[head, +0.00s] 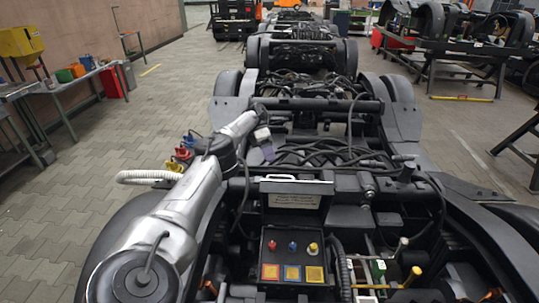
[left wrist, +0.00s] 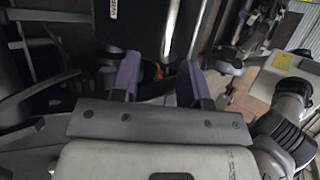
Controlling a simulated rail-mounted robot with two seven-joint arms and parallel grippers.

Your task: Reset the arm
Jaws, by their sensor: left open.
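My left arm (head: 190,205) reaches from the lower left over the near bogie. Its left gripper (head: 267,150) hangs over the dark cables and frame, left of the middle. In the left wrist view the left gripper (left wrist: 160,76) shows two purple fingers apart, with nothing held between them. A dark box-like part (left wrist: 160,25) of the scene lies beyond the fingers. My right gripper is not in view.
An open control box (head: 263,243) with red, blue and yellow knobs stands at the front. Red, blue and yellow connectors (head: 183,152) sit left of my arm. Black cables (head: 330,155) cross the bogie. The paved floor (head: 165,100) at left is largely clear.

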